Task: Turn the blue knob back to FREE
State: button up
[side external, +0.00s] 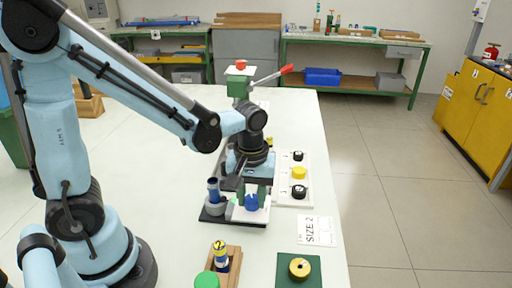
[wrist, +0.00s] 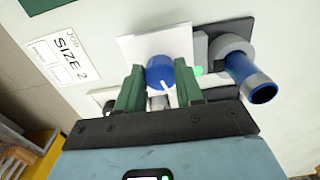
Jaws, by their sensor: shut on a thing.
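The blue knob (side external: 252,203) sits on a white plate (side external: 245,217) at the front of a dark fixture. My gripper (side external: 251,195) is over it, with one green finger on each side, shut on the knob. In the wrist view the knob (wrist: 160,73) shows between the two green fingertips (wrist: 158,80), with a white pointer line running toward the bottom of the picture. No FREE label can be read in either view. A blue rod (side external: 213,189) stands in a grey collar (side external: 214,207) beside the knob; it also shows in the wrist view (wrist: 252,80).
A press with a red lever (side external: 272,78) stands behind. A white panel (side external: 284,197) with black and yellow knobs is at right. In front are a SIZE 2 card (side external: 317,231), a wooden holder (side external: 231,266) with a rod, and a green pad (side external: 312,278) with a yellow disc.

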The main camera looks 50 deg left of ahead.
jog(key=m, duration=1)
jog(key=shift+a+m, duration=0.15)
jog(key=shift+m, duration=0.15)
jog(key=m, duration=0.5)
jog(key=shift+a, duration=0.1)
jog(key=m, duration=0.4)
jog(key=shift+m, duration=0.4)
jog(key=o, duration=1)
jog(key=shift+o, duration=0.2)
